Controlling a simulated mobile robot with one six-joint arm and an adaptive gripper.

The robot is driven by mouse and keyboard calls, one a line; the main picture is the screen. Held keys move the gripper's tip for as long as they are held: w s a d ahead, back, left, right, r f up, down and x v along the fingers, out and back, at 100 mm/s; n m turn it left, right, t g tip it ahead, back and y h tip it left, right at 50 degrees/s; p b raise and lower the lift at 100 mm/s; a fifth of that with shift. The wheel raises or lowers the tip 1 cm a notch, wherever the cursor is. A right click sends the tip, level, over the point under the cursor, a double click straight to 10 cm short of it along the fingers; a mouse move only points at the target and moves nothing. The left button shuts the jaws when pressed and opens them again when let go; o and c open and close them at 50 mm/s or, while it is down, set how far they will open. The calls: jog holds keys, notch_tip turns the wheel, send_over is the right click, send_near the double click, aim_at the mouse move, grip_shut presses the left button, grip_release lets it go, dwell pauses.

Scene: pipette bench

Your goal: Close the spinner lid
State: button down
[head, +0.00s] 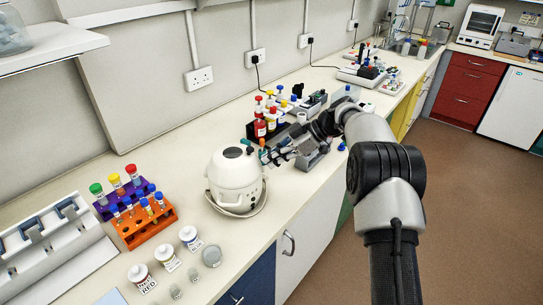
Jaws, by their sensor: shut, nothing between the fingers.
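The spinner (236,186) is a small white rounded machine on the bench, with its cable looped around its base. Its white domed lid (225,160) has a dark round spot on top and appears to sit down on the body; a small gap cannot be ruled out at this size. My gripper (267,154) is just right of the spinner, pointing left towards it, with its fingers shut and empty. Whether the fingertips touch the spinner cannot be told.
A rack of red- and yellow-capped bottles (271,122) stands close behind my gripper. Purple (104,212) and orange (128,236) tube racks stand left of the spinner. Bench surface between spinner and wall is clear.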

jog(key=shift+d+f+b, duration=0.15)
jog(key=shift+f+b, duration=0.25)
jog(key=shift+f, duration=0.55)
